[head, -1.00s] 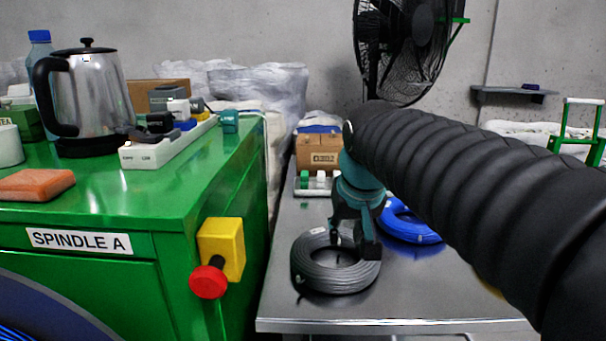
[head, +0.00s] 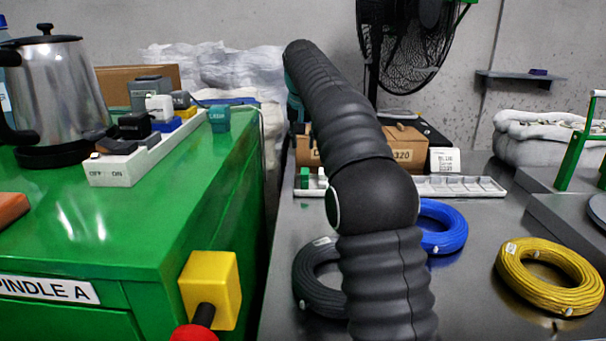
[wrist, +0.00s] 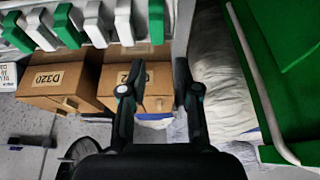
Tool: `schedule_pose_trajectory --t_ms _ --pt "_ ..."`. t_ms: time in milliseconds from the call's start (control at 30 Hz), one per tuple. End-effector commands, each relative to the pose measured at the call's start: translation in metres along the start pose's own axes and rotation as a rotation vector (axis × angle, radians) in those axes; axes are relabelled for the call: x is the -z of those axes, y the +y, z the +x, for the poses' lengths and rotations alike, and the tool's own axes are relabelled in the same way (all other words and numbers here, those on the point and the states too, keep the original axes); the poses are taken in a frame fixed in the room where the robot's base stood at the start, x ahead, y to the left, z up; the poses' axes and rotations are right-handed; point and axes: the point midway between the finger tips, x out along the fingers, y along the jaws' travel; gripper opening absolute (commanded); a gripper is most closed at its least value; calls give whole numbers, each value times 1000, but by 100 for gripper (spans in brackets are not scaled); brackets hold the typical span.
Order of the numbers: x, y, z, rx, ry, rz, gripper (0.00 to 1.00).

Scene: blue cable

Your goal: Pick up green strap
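Several green and white pieces stand in a row in the tray at the upper left of the wrist view. A green one (wrist: 68,26) sits among white ones, another green one (wrist: 156,20) is nearest my gripper, and a green piece also shows in the head view (head: 304,177). I take these green pieces for the straps. My gripper (wrist: 158,72) is open, with nothing between its fingers, below the row in the wrist view. Cardboard shows beyond its fingers. In the head view my arm hides the gripper and part of the tray.
Cardboard boxes (wrist: 58,78) stand beside the tray (head: 460,186). The green cabinet (head: 150,190) is to the left, with a power strip (head: 125,168) and kettle (head: 50,95). A grey coil (head: 308,285), blue coil (head: 450,228) and yellow coil (head: 550,275) lie on the metal table.

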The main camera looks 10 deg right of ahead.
Motion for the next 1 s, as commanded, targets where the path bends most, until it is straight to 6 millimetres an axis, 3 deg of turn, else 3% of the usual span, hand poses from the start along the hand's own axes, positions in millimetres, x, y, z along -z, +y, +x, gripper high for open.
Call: schedule_pose_trajectory --t_ms 400,767,1000 --pt "1 5 67 -3 -2 8 31" --pt "0 2 91 -1 0 4 31" --pt "-6 4 121 -2 -3 4 31"
